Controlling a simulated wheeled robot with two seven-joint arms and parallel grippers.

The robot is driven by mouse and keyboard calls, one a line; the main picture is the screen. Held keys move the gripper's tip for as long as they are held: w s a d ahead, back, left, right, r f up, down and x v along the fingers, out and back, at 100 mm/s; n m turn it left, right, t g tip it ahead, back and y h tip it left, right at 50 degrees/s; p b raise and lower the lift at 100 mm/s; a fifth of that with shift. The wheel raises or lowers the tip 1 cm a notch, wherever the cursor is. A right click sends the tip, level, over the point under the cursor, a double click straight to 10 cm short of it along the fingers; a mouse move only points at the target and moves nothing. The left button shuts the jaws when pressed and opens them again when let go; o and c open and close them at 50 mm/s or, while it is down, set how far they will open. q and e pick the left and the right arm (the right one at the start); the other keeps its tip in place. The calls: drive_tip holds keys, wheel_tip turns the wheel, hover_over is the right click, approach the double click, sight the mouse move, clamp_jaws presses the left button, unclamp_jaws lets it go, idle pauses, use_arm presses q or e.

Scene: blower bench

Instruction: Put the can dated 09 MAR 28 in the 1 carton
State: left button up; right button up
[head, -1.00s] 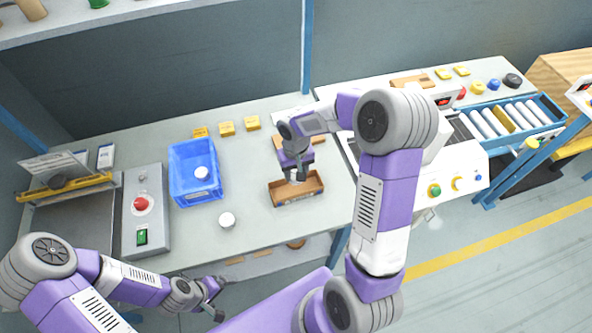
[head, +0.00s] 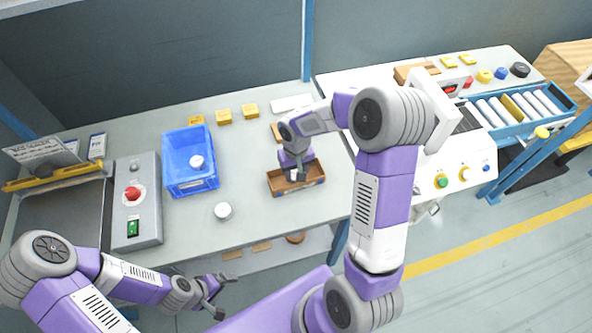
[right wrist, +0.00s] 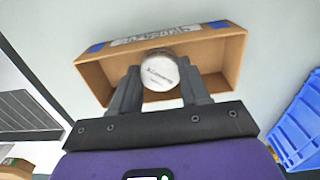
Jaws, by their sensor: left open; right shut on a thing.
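A white can (right wrist: 160,73) with dark print on its top is between the fingers of my right gripper (right wrist: 160,88), which is shut on it. The print is too small to read as a date. The can is at an open brown carton (right wrist: 220,52) on the bench, which also shows in the head view (head: 312,183). In the head view my right gripper (head: 296,172) reaches down into the carton from above. I cannot tell whether the can touches the carton floor. My left gripper (head: 217,300) is open and empty, in front of the bench.
A blue crate (head: 176,186) holds a white can (head: 197,162). Another white can (head: 223,211) stands on the bench between crate and carton. Yellow blocks (head: 223,117) lie behind. A grey control box (head: 150,215) with a red button is at left.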

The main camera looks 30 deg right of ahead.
drive_tip(key=shift+f, duration=0.15)
drive_tip(key=o, duration=1.1)
wheel_tip(320, 180, up, 8)
drive_tip(key=shift+f+p, duration=0.2)
drive_tip(key=shift+p, duration=0.6)
